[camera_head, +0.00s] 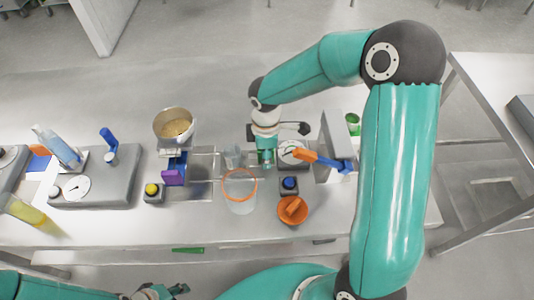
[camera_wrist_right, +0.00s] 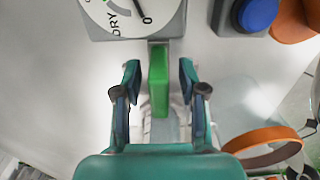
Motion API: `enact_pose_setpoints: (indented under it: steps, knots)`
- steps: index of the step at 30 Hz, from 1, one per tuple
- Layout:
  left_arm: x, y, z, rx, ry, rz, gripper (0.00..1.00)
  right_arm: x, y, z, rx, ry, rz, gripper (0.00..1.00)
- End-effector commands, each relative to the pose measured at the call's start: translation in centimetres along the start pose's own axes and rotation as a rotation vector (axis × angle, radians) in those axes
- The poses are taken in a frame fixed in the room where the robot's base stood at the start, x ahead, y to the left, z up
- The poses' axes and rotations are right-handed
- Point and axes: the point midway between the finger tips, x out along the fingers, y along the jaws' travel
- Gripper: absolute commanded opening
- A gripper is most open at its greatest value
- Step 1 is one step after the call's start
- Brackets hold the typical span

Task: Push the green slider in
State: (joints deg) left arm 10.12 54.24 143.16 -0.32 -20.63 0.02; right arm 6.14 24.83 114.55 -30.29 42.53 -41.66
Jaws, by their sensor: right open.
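The green slider (camera_wrist_right: 158,80) shows in the right wrist view as an upright green bar just below a dial marked DRY and 0 (camera_wrist_right: 130,12). My right gripper (camera_wrist_right: 159,75) is open, with one finger on each side of the slider and a visible gap on both sides. In the head view my right gripper (camera_head: 266,158) points down beside the white dial (camera_head: 292,152), and I cannot clearly tell the slider from the gripper there. My left gripper (camera_head: 160,292) is partly in view at the bottom edge, and its fingers are unclear.
An orange-rimmed clear container (camera_head: 240,188), a blue button (camera_head: 289,185) and an orange bowl (camera_head: 292,210) stand near the right gripper. An orange and blue lever (camera_head: 322,160) is to its right. A pan of yellow grains (camera_head: 174,126) and a purple block (camera_head: 174,172) are to its left.

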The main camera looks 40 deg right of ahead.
Motion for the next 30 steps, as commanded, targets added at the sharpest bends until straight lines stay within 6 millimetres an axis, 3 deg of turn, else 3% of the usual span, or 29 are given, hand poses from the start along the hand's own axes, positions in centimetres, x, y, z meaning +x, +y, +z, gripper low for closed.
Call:
enact_pose_setpoints:
  steps: [11,18,30]
  knots:
    - [0.0,0.0,0.0,0.0,0.0,0.0,0.4,0.48,-0.01,-0.06,-0.001,0.0,0.0,0.4]
    - [0.0,0.0,0.0,0.0,0.0,0.0,0.4,0.46,-0.02,-0.1,-0.002,0.0,-0.001,0.0]
    - [0.07,-0.02,0.0,0.0,0.0,0.0,0.4,0.52,-0.1,-0.15,0.001,-0.001,-0.003,0.0]
